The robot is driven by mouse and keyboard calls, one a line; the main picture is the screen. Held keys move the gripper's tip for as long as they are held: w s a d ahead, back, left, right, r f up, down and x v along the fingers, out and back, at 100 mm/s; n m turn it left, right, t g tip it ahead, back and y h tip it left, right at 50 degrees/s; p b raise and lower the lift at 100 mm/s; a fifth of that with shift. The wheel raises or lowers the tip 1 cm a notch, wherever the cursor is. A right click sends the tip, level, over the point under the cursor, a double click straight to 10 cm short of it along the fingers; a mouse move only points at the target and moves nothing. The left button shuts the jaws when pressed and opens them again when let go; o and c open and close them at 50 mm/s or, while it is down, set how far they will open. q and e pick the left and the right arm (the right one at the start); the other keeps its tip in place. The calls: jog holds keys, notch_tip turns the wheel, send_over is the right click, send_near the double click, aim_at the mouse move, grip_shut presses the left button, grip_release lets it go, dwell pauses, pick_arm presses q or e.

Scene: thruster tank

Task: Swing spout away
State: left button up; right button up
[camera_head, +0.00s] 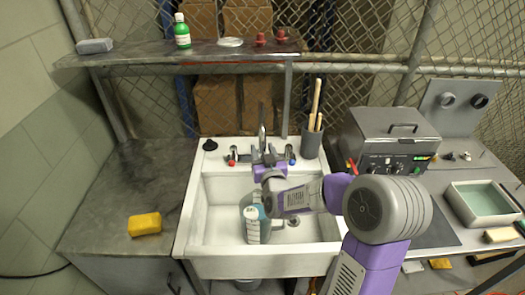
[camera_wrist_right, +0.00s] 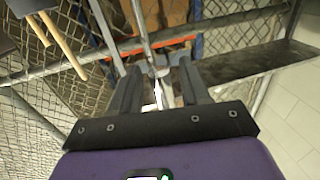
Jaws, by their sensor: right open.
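The faucet spout (camera_head: 262,128) is a thin grey upright piece at the back of the white sink (camera_head: 205,235), between a red-marked tap handle (camera_head: 232,158) and a blue-marked one (camera_head: 291,157). My right gripper (camera_head: 266,160) is at the faucet, just in front of the spout, and hides its base. In the right wrist view, my right gripper (camera_wrist_right: 158,70) is open, and the spout (camera_wrist_right: 146,40) shows as a grey bar running up between its fingertips. I cannot tell whether a finger touches it. My left gripper is not in view.
A white and blue bottle-like item (camera_head: 251,228) stands in the sink. A grey cup with wooden handles (camera_head: 311,143) stands right of the faucet. A shelf (camera_head: 130,60) runs above. A grey machine (camera_head: 385,135) stands right.

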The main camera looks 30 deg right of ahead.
jog(key=shift+w, duration=0.15)
grip_shut()
dwell(0.4)
